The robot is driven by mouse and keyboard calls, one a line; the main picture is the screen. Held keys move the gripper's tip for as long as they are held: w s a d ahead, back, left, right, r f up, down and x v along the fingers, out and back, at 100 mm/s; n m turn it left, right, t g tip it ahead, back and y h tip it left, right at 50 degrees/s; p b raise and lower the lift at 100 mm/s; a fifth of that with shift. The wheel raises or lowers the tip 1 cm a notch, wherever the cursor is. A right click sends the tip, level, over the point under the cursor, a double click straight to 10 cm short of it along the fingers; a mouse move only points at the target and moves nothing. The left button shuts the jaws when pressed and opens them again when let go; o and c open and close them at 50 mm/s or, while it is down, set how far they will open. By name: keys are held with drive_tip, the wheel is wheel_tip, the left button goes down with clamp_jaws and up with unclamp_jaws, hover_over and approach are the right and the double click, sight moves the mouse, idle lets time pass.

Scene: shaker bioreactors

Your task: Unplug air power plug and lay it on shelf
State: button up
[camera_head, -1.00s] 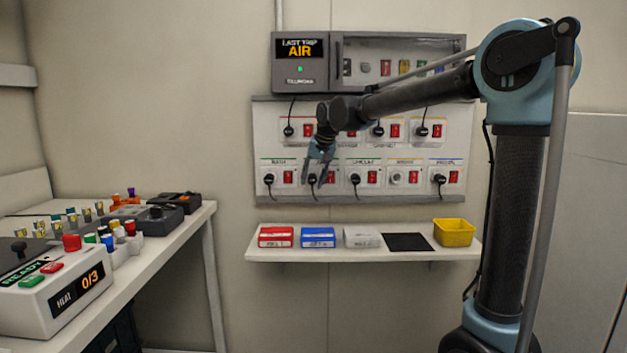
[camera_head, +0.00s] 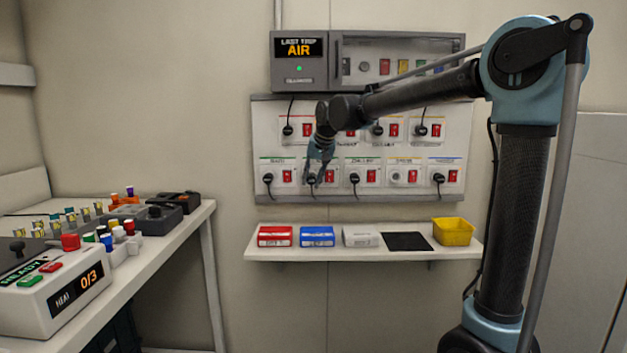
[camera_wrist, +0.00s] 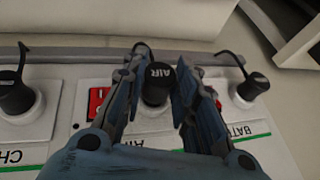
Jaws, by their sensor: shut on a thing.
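The air plug (camera_wrist: 157,82) is black with "AIR" on its top. In the wrist view it stands in its socket, with one finger of my gripper (camera_wrist: 158,90) on each side, shut on it. In the head view my gripper (camera_head: 317,172) is at the lower row of the wall panel, over the second socket from the left, and hides much of the plug. The white shelf (camera_head: 275,252) is below the panel.
The shelf bears a red box (camera_head: 275,236), a blue box (camera_head: 317,236), a grey box (camera_head: 361,236), a black mat (camera_head: 406,241) and a yellow bin (camera_head: 453,231). Other plugs flank the air plug, such as one at right (camera_wrist: 253,85). A bench (camera_head: 160,245) stands at left.

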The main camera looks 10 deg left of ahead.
drive_tip(key=shift+s+d, duration=0.2)
drive_tip(key=shift+s, duration=0.55)
idle(0.3)
drive_tip(key=shift+s+d, duration=0.15)
drive_tip(key=shift+s, duration=0.55)
drive_tip(key=shift+s+d, duration=0.15)
drive_tip(key=shift+s, duration=0.5)
